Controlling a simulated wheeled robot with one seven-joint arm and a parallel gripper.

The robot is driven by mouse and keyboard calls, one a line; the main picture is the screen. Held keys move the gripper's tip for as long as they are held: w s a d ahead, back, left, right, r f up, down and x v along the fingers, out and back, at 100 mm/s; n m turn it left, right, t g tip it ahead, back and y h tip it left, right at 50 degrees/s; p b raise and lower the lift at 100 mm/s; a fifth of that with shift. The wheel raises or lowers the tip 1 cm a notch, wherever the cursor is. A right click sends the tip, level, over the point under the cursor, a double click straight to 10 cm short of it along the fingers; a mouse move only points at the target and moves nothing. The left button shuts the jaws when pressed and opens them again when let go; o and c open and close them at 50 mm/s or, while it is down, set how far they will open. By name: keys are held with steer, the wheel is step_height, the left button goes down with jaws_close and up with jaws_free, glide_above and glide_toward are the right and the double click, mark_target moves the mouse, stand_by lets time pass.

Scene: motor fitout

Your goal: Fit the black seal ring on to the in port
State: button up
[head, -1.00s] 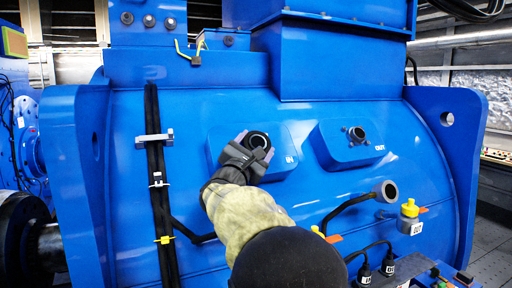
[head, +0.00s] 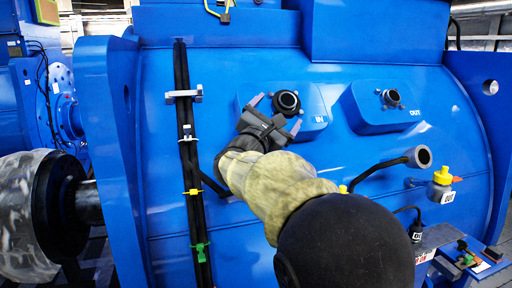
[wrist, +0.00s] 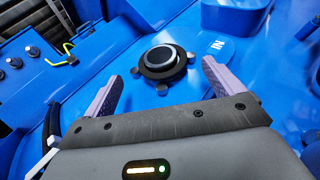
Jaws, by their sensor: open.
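The in port (head: 288,100) is a dark round stub on a raised blue pad marked IN, on the front of the blue motor housing. In the wrist view a black ring, which looks like the seal ring (wrist: 152,73), lies around the port's grey rim (wrist: 165,55). Whether it sits fully down cannot be told. My gripper (head: 277,112) is open, its two pale purple fingers apart and empty. It is just below and in front of the port. In the wrist view the port shows beyond and between the fingertips (wrist: 172,72).
The out port (head: 390,97) stands on a similar pad to the right. A black hose with a grey end (head: 419,157) and a yellow-capped bottle (head: 442,183) are at lower right. Black cables (head: 184,130) run down the housing on the left.

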steer(key=b+v, duration=0.4)
steer(key=v, duration=0.8)
steer(key=shift+a+f, duration=0.1)
steer(key=shift+a, duration=0.05)
